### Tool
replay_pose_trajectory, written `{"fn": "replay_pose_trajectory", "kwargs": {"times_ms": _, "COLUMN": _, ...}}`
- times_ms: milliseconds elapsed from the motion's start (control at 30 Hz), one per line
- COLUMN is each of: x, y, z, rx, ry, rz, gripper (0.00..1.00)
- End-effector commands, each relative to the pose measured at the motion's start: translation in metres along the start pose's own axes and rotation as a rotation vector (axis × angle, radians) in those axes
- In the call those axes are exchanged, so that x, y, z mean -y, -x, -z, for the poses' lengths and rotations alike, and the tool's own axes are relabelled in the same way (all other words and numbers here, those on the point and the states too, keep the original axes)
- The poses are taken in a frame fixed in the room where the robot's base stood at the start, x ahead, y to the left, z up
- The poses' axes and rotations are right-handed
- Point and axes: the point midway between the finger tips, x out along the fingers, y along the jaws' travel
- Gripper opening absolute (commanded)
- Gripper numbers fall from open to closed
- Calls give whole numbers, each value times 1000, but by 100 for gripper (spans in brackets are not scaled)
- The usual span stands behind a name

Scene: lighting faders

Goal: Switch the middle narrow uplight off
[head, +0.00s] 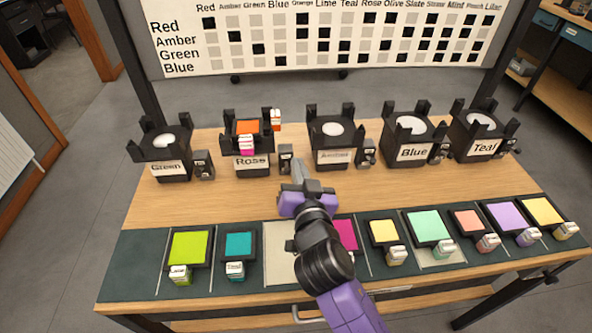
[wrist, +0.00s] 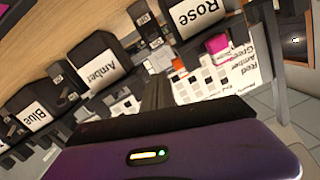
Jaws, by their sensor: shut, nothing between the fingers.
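Several black uplights stand in a row on the wooden bench. The middle one of the row is labelled Amber (head: 333,139), with a pale round top; it also shows in the wrist view (wrist: 97,62). Its small dark switch box (head: 366,153) sits at its right. The Rose uplight (head: 250,143) is left of it, with its own switch box (head: 286,158) between the two. My gripper (head: 298,163) is shut and empty, in front of the gap between Rose and Amber, beside Rose's switch box. Whether it touches anything, and the switch positions, I cannot tell.
The Green uplight (head: 168,156) is at far left; Blue (head: 411,138) and Teal (head: 482,134) are at right. Coloured gel frames, such as a lime one (head: 190,246), line the front on a dark mat. Rose carries an orange gel (head: 247,127). A chart board (head: 330,42) stands behind.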

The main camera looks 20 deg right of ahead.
Motion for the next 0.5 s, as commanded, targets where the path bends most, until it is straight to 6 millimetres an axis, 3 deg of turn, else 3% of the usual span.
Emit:
{"fn": "replay_pose_trajectory", "kwargs": {"times_ms": 33, "x": -2, "y": 13, "z": -10, "rx": 7, "ry": 2, "rz": 2, "gripper": 0}}
{"fn": "replay_pose_trajectory", "kwargs": {"times_ms": 300, "x": -4, "y": 63, "z": -19, "rx": 7, "ry": 1, "rz": 3, "gripper": 0}}
{"fn": "replay_pose_trajectory", "kwargs": {"times_ms": 500, "x": -5, "y": 86, "z": -21, "rx": 6, "ry": 1, "rz": 2, "gripper": 0}}
